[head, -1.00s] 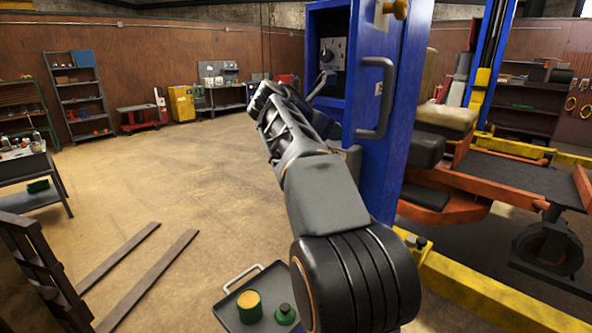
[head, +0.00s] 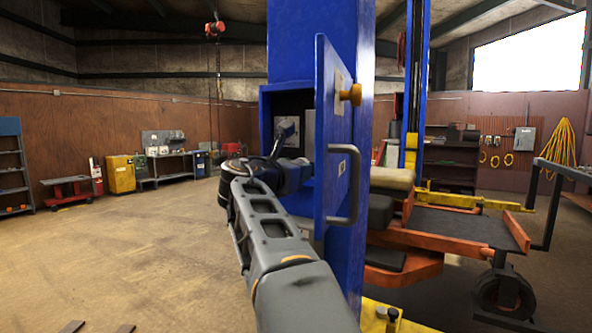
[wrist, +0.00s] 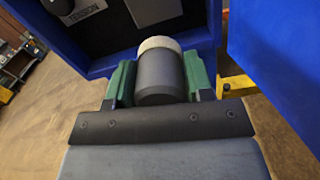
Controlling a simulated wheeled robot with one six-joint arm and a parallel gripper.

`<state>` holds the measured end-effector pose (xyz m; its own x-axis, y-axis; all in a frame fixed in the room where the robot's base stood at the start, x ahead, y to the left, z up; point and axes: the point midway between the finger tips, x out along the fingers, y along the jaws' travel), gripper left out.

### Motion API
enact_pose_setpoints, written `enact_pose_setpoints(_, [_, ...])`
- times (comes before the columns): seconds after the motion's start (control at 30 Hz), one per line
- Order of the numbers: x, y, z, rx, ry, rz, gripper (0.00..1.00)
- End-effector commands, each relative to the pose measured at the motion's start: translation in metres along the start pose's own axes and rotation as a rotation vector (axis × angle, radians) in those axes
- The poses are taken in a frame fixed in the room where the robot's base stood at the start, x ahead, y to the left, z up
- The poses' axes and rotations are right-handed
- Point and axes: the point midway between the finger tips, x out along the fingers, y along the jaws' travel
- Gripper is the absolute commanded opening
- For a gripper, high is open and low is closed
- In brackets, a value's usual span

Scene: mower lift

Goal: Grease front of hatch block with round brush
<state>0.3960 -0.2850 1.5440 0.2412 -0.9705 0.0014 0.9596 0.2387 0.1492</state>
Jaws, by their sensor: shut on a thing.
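My gripper (wrist: 160,82) is shut on the round brush (wrist: 159,72), a dark grey cylinder with a cream bristle end, held between green finger pads. The bristle end points into the open blue hatch box (wrist: 62,42). In the head view, my gripper (head: 297,168) is at the mouth of the hatch box (head: 265,112), left of its open door (head: 333,130). Inside the box, a grey block (wrist: 152,10) shows beyond the bristles at the top of the wrist view. I cannot tell whether the bristles touch it. The brush is hard to make out in the head view.
The open door with its grey handle (head: 346,190) and orange knob (head: 351,94) stands close on the right. An orange lift platform (head: 412,262) lies beyond the blue column. Open floor (head: 130,265) lies to the left.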

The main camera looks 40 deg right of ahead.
Motion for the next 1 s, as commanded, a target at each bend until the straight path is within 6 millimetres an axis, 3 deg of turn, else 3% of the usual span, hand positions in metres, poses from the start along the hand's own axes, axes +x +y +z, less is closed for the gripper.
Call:
enact_pose_setpoints(0.5, [0.043,0.0,0.0,0.0,0.002,-0.001,0.29])
enact_pose_setpoints(1.0, [0.05,-0.001,0.0,0.001,0.002,-0.001,0.29])
